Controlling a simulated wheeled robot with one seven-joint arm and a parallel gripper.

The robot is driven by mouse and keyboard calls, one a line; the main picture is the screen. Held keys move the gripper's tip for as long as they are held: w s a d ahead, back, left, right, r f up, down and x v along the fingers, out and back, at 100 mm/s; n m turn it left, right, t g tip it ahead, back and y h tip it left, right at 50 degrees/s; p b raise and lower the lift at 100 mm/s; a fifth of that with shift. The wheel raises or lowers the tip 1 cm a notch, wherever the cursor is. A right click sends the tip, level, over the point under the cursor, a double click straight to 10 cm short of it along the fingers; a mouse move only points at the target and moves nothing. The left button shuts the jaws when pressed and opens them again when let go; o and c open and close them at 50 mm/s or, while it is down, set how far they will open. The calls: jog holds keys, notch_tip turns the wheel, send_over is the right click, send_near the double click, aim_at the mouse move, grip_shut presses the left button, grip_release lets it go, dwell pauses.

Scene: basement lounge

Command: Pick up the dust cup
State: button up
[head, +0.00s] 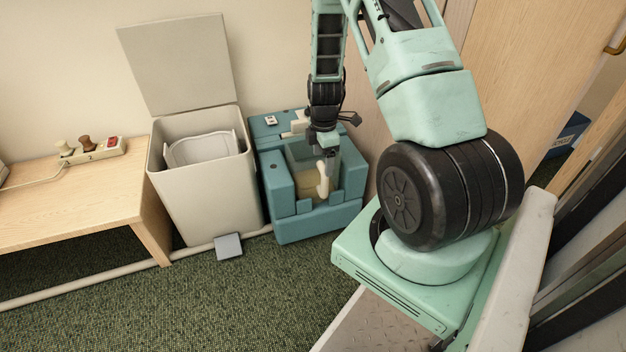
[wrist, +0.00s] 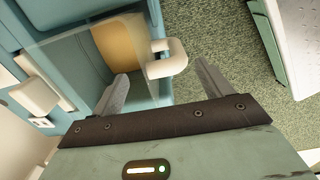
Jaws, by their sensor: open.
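The dust cup is a see-through bin with tan material inside and a cream handle. It sits in the front recess of a teal machine (head: 305,222). In the head view the cup (head: 312,187) is partly covered by my gripper (head: 328,158), which points down at its handle. In the wrist view the cup (wrist: 82,55) is at upper left, and its handle (wrist: 172,66) shows between the two fingertips of my gripper (wrist: 162,70). The fingers are apart, one on each side of the handle. I cannot tell whether either touches it.
A beige bin (head: 205,190) with a raised lid stands close left of the machine. A grey pedal (head: 228,246) lies in front of it. A wooden bench (head: 75,190) is farther left. Green carpet (head: 200,305) in front is clear.

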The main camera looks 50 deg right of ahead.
aim_at(315, 175)
notch_tip(315, 175, down, 6)
jog(key=b, duration=0.3)
jog(key=shift+s+a+f+b, duration=0.1)
jog(key=shift+f+b, duration=0.15)
jog(key=shift+b, duration=0.05)
